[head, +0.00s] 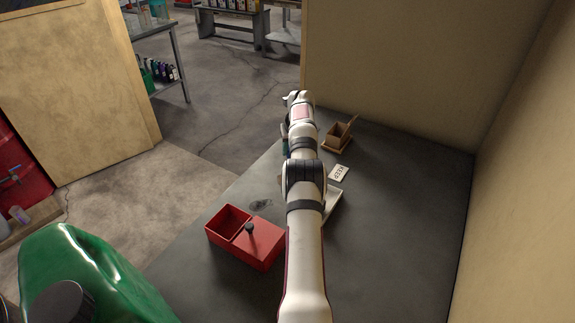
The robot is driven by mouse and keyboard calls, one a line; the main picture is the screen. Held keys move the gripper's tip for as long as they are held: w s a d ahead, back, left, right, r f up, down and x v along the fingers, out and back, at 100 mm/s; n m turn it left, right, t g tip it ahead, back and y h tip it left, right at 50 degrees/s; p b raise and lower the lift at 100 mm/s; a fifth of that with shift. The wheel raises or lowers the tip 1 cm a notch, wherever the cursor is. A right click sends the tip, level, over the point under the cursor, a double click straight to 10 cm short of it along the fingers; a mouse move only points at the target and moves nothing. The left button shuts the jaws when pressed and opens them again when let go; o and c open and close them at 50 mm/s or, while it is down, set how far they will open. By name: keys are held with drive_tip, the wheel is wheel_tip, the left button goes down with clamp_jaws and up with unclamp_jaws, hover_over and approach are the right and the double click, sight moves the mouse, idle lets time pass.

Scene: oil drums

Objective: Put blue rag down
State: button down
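My arm reaches away across the grey table (400,230), and its end is over the table's far left part. My gripper (285,139) is mostly hidden behind the arm, with only a small dark part showing at the arm's left side. A small bluish-green patch (286,149) shows just below it. The patch is too small to tell whether it is the blue rag, or whether it is held or lies on the table. The gripper's fingers cannot be made out. No other blue rag is visible on the table.
A red box (246,260) with one open compartment and a knobbed lid stands left of my arm. A white tray (334,201) is partly behind the arm. A lettered card (339,173) and wooden box (338,136) lie beyond. A green container (110,280) is near left. The table's right side is clear.

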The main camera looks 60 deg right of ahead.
drive_tip(key=s+a+r+n+t+y, duration=0.15)
drive_tip(key=s+n, duration=0.35)
drive_tip(key=s, duration=0.8)
drive_tip(key=s+a+r+n+y, duration=0.1)
drive_tip(key=s+a+n+y, duration=0.2)
drive_tip(key=s, duration=1.1)
drive_tip(key=n+h, duration=0.1)
hover_over(332, 200)
wheel_tip(332, 200, down, 6)
drive_tip(key=shift+s+a+f, duration=0.1)
drive_tip(key=shift+s+f, duration=0.05)
drive_tip(key=shift+f, duration=0.1)
drive_tip(key=shift+w+f, duration=0.2)
drive_tip(key=shift+f, duration=1.9)
drive_tip(key=shift+f, duration=0.1)
drive_tip(key=c, duration=0.7)
unclamp_jaws()
drive_tip(key=shift+c, duration=0.2)
